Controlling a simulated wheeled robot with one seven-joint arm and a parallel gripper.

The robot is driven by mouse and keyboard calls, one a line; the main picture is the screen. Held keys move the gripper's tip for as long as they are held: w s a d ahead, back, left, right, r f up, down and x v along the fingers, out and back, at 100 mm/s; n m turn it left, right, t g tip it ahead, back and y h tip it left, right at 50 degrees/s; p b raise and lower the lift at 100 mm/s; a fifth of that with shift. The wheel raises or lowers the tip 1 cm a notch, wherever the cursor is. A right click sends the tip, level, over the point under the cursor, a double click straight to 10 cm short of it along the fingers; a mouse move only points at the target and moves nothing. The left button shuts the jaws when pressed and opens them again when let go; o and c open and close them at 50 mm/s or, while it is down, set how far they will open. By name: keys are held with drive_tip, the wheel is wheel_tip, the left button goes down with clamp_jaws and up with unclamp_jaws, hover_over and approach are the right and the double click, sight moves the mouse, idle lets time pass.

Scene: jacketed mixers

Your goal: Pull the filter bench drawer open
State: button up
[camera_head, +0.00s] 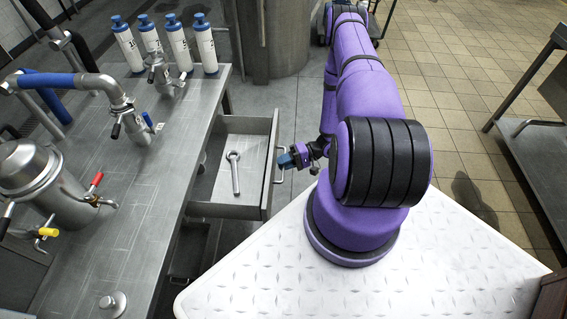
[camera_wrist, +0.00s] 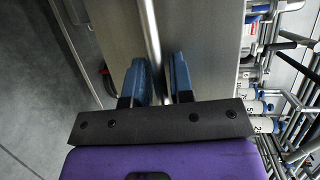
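The filter bench (camera_head: 150,195) is a grey steel bench at the left in the head view. Its drawer (camera_head: 240,212) stands pulled out towards my base, and a metal ring-ended tool (camera_head: 235,173) lies inside. The drawer has a bar handle (camera_head: 279,166) on its front; a metal bar, apparently this handle, shows in the wrist view (camera_wrist: 152,35). My gripper (camera_head: 288,160) is at the handle, with blue fingers. In the wrist view the fingers (camera_wrist: 160,80) stand apart on either side of the bar, with a visible gap at the right one. Contact cannot be made out.
Several white bottles with blue caps (camera_head: 205,48) stand at the back of the bench. A steel vessel (camera_head: 35,178) and pipework are at the left. A dark table (camera_head: 540,130) stands at the far right. Tiled floor (camera_head: 455,80) between is clear.

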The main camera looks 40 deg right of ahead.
drive_tip(key=v, duration=1)
drive_tip(key=shift+s+d, duration=0.15)
drive_tip(key=shift+d, duration=0.2)
drive_tip(key=shift+r, duration=0.15)
